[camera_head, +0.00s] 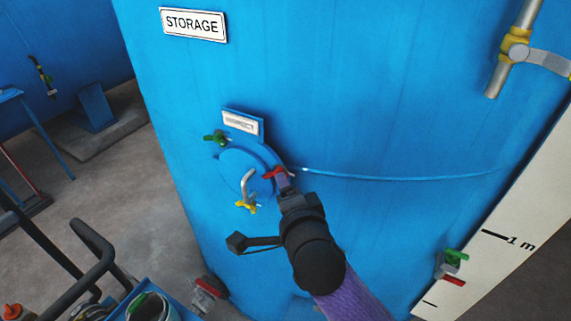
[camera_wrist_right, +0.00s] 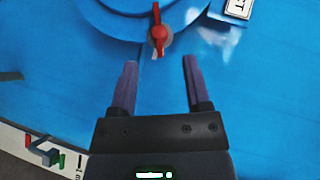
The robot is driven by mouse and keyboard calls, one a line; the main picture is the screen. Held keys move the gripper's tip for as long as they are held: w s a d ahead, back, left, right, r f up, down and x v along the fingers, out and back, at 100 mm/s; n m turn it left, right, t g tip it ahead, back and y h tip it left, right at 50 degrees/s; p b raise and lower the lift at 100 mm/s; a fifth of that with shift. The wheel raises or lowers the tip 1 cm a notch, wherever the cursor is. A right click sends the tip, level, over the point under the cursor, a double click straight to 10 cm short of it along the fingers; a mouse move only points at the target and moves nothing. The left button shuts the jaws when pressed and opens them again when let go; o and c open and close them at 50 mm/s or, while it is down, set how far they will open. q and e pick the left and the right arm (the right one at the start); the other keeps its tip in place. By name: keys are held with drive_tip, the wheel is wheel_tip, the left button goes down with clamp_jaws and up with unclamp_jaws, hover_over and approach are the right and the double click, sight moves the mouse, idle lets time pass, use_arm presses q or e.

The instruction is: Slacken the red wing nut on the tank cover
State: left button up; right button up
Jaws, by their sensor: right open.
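The red wing nut (camera_head: 270,174) sits on the right edge of the round blue tank cover (camera_head: 236,165). In the right wrist view the red wing nut (camera_wrist_right: 158,34) stands with its wings running up and down the picture, just beyond the fingertips and roughly centred between them. My right gripper (camera_head: 282,182) is at the nut and partly hides it in the head view. In the right wrist view my right gripper (camera_wrist_right: 161,63) is open, with nothing between its purple fingers. My left gripper is not in view.
The cover also carries a green wing nut (camera_head: 215,138), a yellow wing nut (camera_head: 246,207) and a pale handle (camera_head: 246,182). A label plate (camera_head: 241,124) is above it. A valve (camera_head: 453,262) is at the lower right. Black rails (camera_head: 97,246) stand at the lower left.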

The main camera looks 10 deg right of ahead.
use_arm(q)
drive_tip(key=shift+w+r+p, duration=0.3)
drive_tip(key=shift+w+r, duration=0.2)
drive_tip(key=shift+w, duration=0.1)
use_arm(e)
drive_tip(key=x, duration=0.5)
drive_tip(key=shift+c, duration=1.3)
drive_tip(key=shift+w, duration=0.1)
clamp_jaws()
